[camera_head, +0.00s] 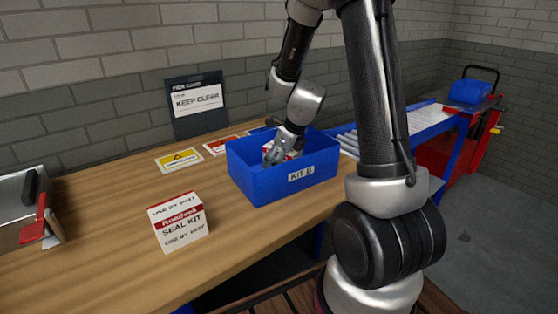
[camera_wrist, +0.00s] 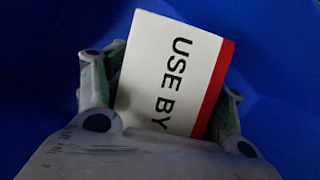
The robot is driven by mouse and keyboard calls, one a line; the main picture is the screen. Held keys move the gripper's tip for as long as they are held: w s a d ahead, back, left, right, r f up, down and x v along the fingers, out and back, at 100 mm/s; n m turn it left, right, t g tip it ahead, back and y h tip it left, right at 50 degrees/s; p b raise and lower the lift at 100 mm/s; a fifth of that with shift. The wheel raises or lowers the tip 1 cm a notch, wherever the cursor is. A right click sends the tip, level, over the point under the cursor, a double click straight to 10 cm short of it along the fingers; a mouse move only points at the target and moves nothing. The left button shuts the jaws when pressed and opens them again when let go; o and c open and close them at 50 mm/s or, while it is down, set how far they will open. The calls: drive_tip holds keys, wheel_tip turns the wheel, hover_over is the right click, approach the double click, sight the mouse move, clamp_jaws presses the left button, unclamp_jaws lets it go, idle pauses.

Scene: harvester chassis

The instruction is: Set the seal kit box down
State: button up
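In the wrist view the box (camera_wrist: 172,75) sits between the two fingers, turned at an angle, with "USE BY" and a red edge showing. Blue bin surfaces surround it. Whether its underside touches the bin floor is hidden. A second box labelled SEAL KIT (camera_head: 179,222) stands upright on the wooden table, left of the bin.
The wooden bench (camera_head: 110,225) has free room around the second box. A metal tray (camera_head: 14,200) is at far left. A roller conveyor (camera_head: 424,118) runs off right.

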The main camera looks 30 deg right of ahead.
drive_tip(key=o, duration=0.6)
drive_tip(key=shift+c, duration=0.2)
drive_tip(key=shift+r, duration=0.1)
drive_tip(key=v, duration=1.1)
drive_tip(key=shift+r, duration=0.15)
drive_tip(key=shift+s+r, duration=0.2)
drive_tip(key=shift+r, duration=0.15)
drive_tip(key=s+r+n+h, duration=0.1)
drive_tip(key=s+r+n, duration=0.3)
drive_tip(key=s+n, duration=0.7)
drive_tip(key=s+r+n+h, duration=0.1)
drive_tip(key=s+r+n, duration=0.4)
drive_tip(key=s+n, duration=0.6)
drive_tip(key=shift+a+r+n, duration=0.2)
drive_tip(key=shift+a+n, duration=0.2)
drive_tip(key=shift+n, duration=3.8)
